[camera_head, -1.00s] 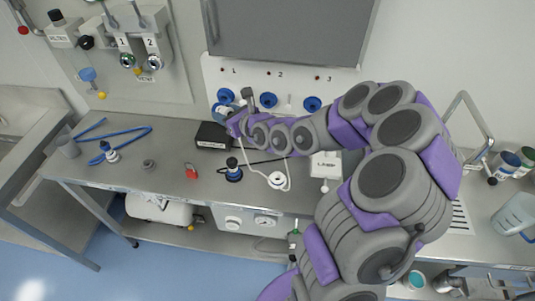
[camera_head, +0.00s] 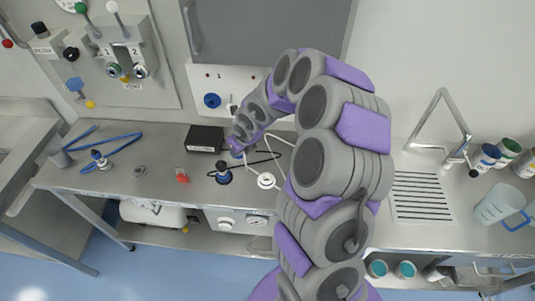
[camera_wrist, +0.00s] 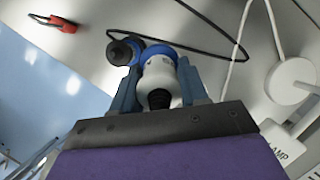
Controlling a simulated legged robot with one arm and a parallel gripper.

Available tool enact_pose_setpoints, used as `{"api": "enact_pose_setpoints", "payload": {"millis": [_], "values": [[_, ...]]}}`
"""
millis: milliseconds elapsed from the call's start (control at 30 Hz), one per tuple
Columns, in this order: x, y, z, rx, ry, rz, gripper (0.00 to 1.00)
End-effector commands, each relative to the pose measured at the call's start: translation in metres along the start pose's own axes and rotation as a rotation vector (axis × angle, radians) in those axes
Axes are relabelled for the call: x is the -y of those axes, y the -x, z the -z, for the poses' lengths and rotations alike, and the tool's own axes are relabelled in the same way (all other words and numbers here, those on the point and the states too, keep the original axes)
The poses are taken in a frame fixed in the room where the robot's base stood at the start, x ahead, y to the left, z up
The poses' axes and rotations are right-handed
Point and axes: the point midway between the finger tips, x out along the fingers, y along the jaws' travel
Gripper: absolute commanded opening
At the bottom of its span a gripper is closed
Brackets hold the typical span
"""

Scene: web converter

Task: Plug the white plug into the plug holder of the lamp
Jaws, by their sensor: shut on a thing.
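My gripper (camera_wrist: 160,92) is shut on the white plug (camera_wrist: 158,72), with a blue finger on each side of it. The plug holder (camera_wrist: 160,50) shows as a blue rim at the plug's far end, with a dark round cap (camera_wrist: 122,50) beside it. The plug overlaps the rim; I cannot tell whether it is inserted. In the head view, the blue and black holder (camera_head: 223,174) stands on the bench just below my gripper (camera_head: 237,152), which hides the plug. The lamp's white box (camera_wrist: 282,143) is at the lower right of the wrist view.
A white disc (camera_wrist: 292,82) with a white cord lies right of the holder. A black cable loops behind it. A black box (camera_head: 205,139) and red padlock (camera_head: 182,176) are nearby. The wall panel (camera_head: 225,83) stands behind. Bench space between the padlock and holder is clear.

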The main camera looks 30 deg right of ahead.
Motion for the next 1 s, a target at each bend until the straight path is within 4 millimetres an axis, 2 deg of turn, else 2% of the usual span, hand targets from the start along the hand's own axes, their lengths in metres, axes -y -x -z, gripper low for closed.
{"api": "enact_pose_setpoints", "payload": {"millis": [200, 400, 600, 1000], "values": [[0.027, 0.006, 0.038, -0.236, -0.127, 0.036, 0.00], [0.050, 0.019, 0.066, -0.363, -0.219, 0.047, 0.00], [0.056, 0.022, 0.074, -0.395, -0.244, 0.046, 0.00], [0.054, 0.024, 0.072, -0.392, -0.243, 0.046, 0.00]]}}
